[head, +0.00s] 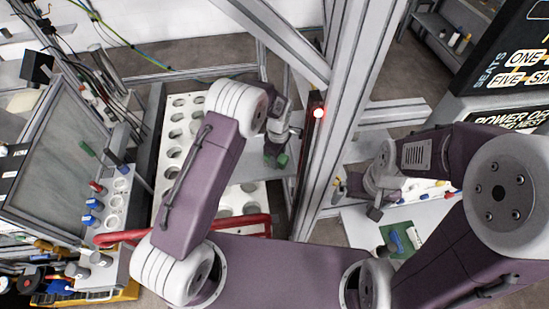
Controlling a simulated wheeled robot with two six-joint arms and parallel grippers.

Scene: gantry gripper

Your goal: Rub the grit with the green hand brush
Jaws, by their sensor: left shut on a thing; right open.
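My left gripper (277,145) is at the upper middle, pointing down over a pale grey surface beside the white tray. It is shut on the green hand brush (282,160), of which only small green parts show below the dark fingers. I cannot tell whether the brush touches the surface. No grit can be made out; the gripper and my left arm cover part of that area. My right gripper (375,212) is open and empty at the right, above a light worktop.
A white tray with round holes (180,129) lies left of and behind my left arm. A metal gantry post (345,110) stands between my grippers. A red bar (120,237) crosses at lower left. A green board (405,238) lies below my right gripper.

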